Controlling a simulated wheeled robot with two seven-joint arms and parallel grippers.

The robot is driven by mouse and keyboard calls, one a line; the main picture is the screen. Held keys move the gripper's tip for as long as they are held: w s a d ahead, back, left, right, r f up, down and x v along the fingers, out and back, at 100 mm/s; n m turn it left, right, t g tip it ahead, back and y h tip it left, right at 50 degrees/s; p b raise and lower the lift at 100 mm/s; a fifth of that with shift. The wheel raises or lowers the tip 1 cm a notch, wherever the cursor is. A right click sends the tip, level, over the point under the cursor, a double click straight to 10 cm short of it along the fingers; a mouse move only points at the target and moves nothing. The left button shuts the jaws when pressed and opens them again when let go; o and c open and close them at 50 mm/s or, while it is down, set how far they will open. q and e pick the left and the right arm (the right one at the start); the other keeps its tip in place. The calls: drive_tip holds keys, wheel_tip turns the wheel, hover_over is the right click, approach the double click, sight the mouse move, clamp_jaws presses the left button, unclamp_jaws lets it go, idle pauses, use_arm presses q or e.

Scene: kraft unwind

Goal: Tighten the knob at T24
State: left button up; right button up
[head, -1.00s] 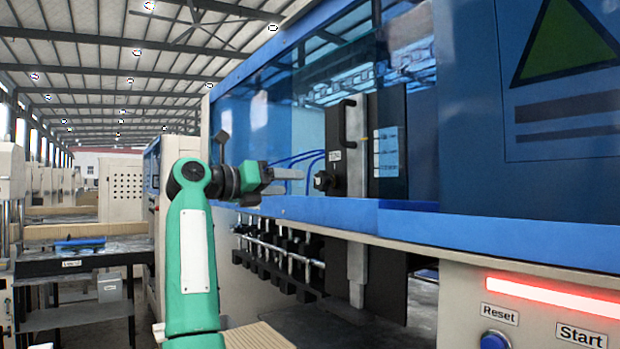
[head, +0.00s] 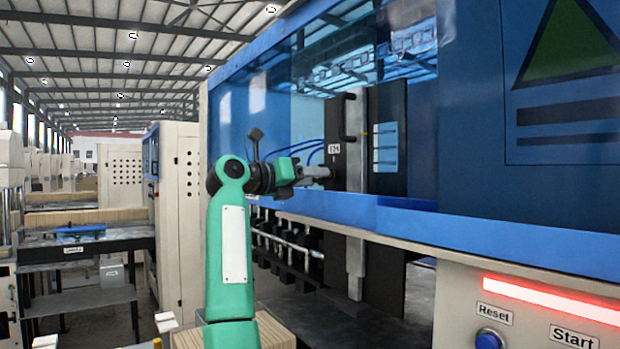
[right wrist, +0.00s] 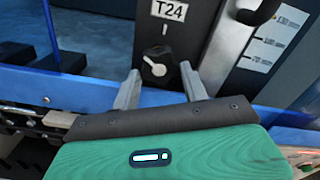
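The T24 knob (right wrist: 157,64) is a round black knob with a pale pointer bar, on a dark panel below the white T24 label (right wrist: 169,10) in the right wrist view. The label also shows in the head view (head: 333,148). My right gripper (right wrist: 161,72) is open, its two grey fingers apart with the knob between or just beyond their tips. I see a gap on each side of the knob there. In the head view my right gripper (head: 318,172) reaches the panel, and its fingers partly hide the knob. My left gripper is not in view.
A blue ledge (head: 340,214) runs below the panel, under my right gripper. A blue Reset button (head: 490,339) and a red light strip (head: 550,300) are at lower right. A dark table (head: 95,247) stands at left.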

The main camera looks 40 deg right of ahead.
drive_tip(key=shift+m, duration=0.4)
drive_tip(key=shift+c, duration=0.4)
drive_tip(key=shift+w+d+m+b, duration=0.15)
drive_tip(key=shift+m+b, duration=0.5)
drive_tip(key=shift+m, duration=1.95)
drive_tip(key=shift+w+m+b, duration=0.15)
drive_tip(key=shift+m+b, duration=0.45)
drive_tip(key=shift+m, duration=2)
drive_tip(key=shift+f, duration=0.1)
drive_tip(key=o, duration=1)
drive_tip(key=shift+f, duration=0.1)
